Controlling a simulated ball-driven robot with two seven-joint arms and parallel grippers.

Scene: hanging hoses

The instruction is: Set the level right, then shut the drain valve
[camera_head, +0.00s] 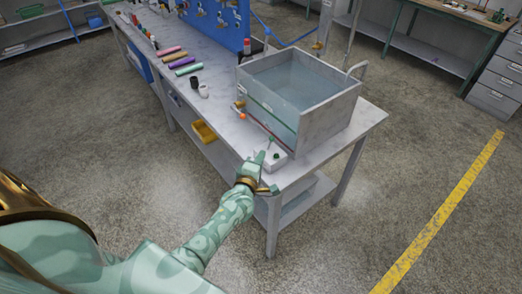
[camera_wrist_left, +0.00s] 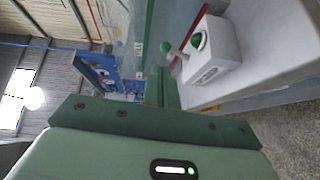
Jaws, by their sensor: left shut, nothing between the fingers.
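A clear-walled tank (camera_head: 300,85) with a grey rim stands on the bench and holds bluish water. A red line (camera_head: 255,102) runs along its front wall. A small white control box (camera_head: 276,154) sits at the tank's front foot. In the left wrist view the box (camera_wrist_left: 212,52) carries a round green button (camera_wrist_left: 197,40) and a lever with a green tip (camera_wrist_left: 166,47). My left gripper (camera_head: 261,157) is shut and empty beside the box; its fingers (camera_wrist_left: 160,88) point toward the lever, and contact cannot be told. An orange ball-shaped part (camera_head: 242,116) is at the tank's left corner. My right gripper is out of view.
The grey bench (camera_head: 225,100) carries several coloured rolls (camera_head: 182,62) and small bottles further back. A blue tool panel (camera_head: 215,20) stands behind. A yellow bin (camera_head: 204,131) is on the lower shelf. The floor right of the bench is clear up to a yellow line (camera_head: 440,210).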

